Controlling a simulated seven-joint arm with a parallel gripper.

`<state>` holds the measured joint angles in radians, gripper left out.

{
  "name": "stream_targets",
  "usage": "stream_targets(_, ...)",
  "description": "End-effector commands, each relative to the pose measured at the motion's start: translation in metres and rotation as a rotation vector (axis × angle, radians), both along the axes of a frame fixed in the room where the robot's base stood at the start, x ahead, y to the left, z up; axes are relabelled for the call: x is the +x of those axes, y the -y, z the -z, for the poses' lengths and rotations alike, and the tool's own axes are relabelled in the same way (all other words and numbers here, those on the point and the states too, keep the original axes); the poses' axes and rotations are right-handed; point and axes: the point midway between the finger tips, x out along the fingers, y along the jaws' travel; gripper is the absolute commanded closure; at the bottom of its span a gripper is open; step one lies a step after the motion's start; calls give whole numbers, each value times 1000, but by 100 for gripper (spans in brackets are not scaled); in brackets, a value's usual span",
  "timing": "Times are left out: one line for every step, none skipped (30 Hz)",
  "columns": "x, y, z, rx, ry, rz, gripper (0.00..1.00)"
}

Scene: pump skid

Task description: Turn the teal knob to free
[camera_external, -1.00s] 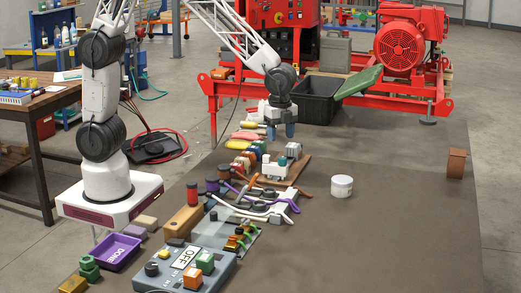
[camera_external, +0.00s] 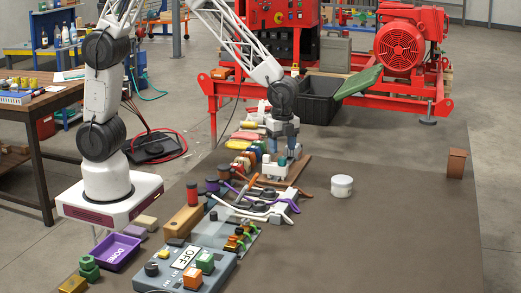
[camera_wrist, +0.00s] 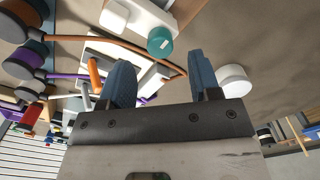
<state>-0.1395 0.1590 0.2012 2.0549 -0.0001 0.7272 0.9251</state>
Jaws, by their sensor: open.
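The teal knob (camera_wrist: 160,41) is a short round cap on the side of a white block (camera_wrist: 152,12) in the wrist view. In the external view the knob (camera_external: 282,162) is small, on the white block on a brown board. My gripper (camera_wrist: 161,75) is open, with two blue fingers spread apart. In the wrist view the knob shows beyond the fingertips, between their lines, with nothing held. In the external view my gripper (camera_external: 284,151) points down just above the white block. I cannot tell whether a finger touches it.
Coloured spools and cables (camera_external: 222,180) lie close in front. A white round tub (camera_external: 341,186) stands on the mat to the right. A grey switch box marked OFF (camera_external: 185,265) sits at the near edge. The right side of the mat is mostly clear.

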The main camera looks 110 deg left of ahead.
Motion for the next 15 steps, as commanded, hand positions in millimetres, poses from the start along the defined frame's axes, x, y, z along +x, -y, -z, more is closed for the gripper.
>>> stream_targets(0,0,7,0,-1,0,43)
stream_targets(0,0,11,0,-1,0,43)
stream_targets(-1,0,16,0,-1,0,43)
stream_targets(-1,0,19,-1,-2,0,43)
stream_targets(-1,0,23,0,-1,0,43)
stream_targets(0,0,27,0,-1,0,43)
stream_targets(0,0,29,0,-1,0,43)
stream_targets(0,0,32,0,-1,0,43)
stream_targets(0,0,35,-1,-1,0,43)
stream_targets(0,0,37,0,0,0,43)
stream_targets(0,0,38,0,0,0,43)
stream_targets(0,0,40,0,1,0,43)
stream_targets(0,0,41,0,1,0,43)
stream_targets(0,0,42,0,1,0,43)
stream_targets(0,0,43,0,1,0,43)
